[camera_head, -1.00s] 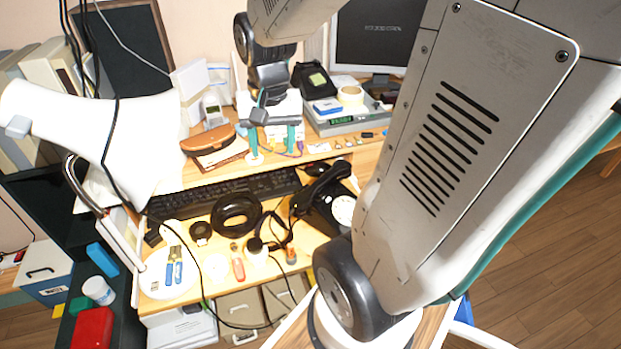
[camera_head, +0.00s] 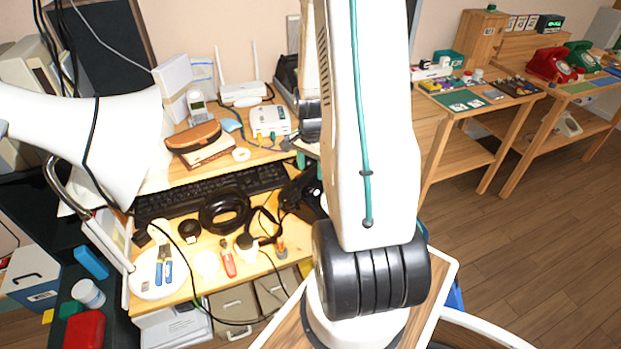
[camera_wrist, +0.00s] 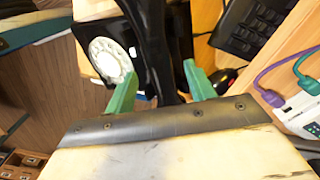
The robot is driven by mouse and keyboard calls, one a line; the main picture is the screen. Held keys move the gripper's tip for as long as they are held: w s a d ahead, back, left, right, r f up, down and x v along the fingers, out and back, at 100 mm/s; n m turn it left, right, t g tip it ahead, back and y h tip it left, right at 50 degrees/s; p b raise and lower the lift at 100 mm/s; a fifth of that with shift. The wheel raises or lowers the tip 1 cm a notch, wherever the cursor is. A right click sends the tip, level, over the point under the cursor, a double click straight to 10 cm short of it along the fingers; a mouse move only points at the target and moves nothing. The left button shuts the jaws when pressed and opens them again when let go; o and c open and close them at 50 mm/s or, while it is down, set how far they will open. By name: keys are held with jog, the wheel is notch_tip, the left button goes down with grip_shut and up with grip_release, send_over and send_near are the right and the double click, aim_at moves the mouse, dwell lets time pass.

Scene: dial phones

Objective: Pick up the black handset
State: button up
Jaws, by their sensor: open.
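The black handset (camera_wrist: 154,45) runs lengthwise through the top middle of the wrist view, beside the white dial (camera_wrist: 110,60) of its black phone. My gripper (camera_wrist: 160,75) has two green fingers, set apart. In the wrist view the handset shows between them, with gaps at the sides; I cannot tell how deep it sits or whether it touches. In the head view the black phone (camera_head: 303,196) is at the right of the desk, mostly hidden behind my arm, and the gripper is nearly all hidden.
A white box (camera_wrist: 303,112) with plugged cables is close to the right finger. A lamp (camera_head: 95,130) hangs at left. Red (camera_head: 550,64) and green (camera_head: 582,56) phones stand on a far table.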

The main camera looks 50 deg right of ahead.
aim_at(311, 172)
notch_tip(311, 172, down, 4)
jog(key=shift+r, duration=0.15)
grip_shut()
